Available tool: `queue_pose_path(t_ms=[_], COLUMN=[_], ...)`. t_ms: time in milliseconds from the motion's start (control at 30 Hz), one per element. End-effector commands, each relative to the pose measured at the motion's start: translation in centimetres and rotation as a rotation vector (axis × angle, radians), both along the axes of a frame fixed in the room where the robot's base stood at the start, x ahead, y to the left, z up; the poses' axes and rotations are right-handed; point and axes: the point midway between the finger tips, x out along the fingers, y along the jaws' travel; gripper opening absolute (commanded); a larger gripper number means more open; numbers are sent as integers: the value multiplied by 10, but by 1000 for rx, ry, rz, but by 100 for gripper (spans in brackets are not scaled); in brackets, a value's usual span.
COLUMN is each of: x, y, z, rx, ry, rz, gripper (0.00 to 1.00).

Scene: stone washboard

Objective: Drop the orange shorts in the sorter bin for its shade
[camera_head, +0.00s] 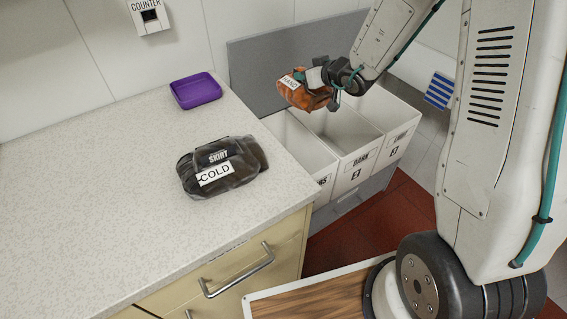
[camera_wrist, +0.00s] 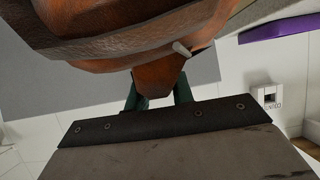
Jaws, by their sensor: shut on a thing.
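My gripper (camera_head: 323,82) is shut on the orange shorts (camera_head: 300,94), a bundled item with a white tag that seems to read HAND. It holds them in the air above the back of the sorter, around the left and middle bins. In the wrist view the shorts (camera_wrist: 170,80) fill the top, and the fingertips are partly hidden behind them. The sorter has white bins side by side. The left bin (camera_head: 290,142) has a label ending in NS. The middle bin (camera_head: 350,176) is labelled DARK. The right bin (camera_head: 398,150) has a label too small to read.
A dark bundle (camera_head: 247,160) labelled SKIRT and COLD lies on the speckled counter (camera_head: 110,190). A purple tray (camera_head: 196,90) sits at the counter's back. A grey panel (camera_head: 262,65) stands behind the bins. A wooden board (camera_head: 320,300) is low in front.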

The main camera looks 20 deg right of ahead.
Motion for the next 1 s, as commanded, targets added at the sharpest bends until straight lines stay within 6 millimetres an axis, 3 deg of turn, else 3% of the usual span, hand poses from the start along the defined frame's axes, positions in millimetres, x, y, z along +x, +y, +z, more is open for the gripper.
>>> queue_pose_path(t_ms=[200, 333, 500, 600, 1000], x=[52, 69, 73, 71, 67], y=[16, 24, 26, 25, 24], z=[-48, -89, -140, -160, -200], rx=[1, 3, 3, 2, 1], ry=[5, 5, 4, 3, 3], rz=[259, 444, 642, 718, 783], gripper=[0, 0, 0, 0, 0])
